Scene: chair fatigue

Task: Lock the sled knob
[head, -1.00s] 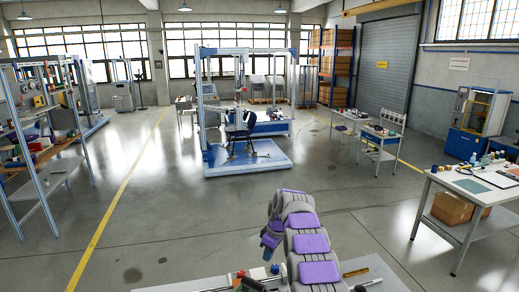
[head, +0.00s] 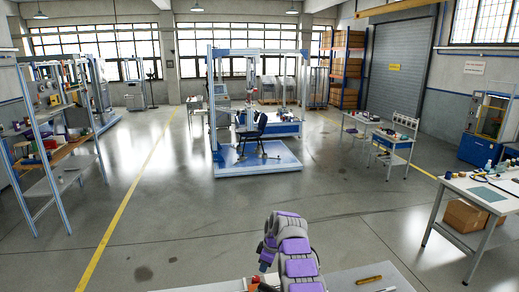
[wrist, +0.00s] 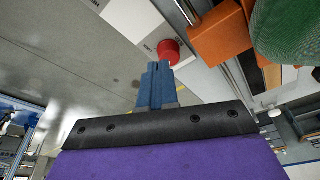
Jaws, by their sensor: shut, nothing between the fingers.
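In the wrist view my gripper (wrist: 156,72) has its blue fingers together with nothing between them. A round red knob (wrist: 168,51) lies just beyond the fingertips on a pale grey surface. A small gap or light contact between them cannot be told apart. An orange block (wrist: 222,36) is to the right of the knob, beside a metal rail. In the head view my gripper (head: 263,267) points down over the near bench (head: 335,282), at the bottom of the picture.
A green rounded thing (wrist: 287,32) fills the upper right of the wrist view. A test rig with a chair (head: 253,132) stands on a blue-edged platform beyond open floor. A side table (head: 488,192) is at the right and a shelf rack (head: 50,140) at the left.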

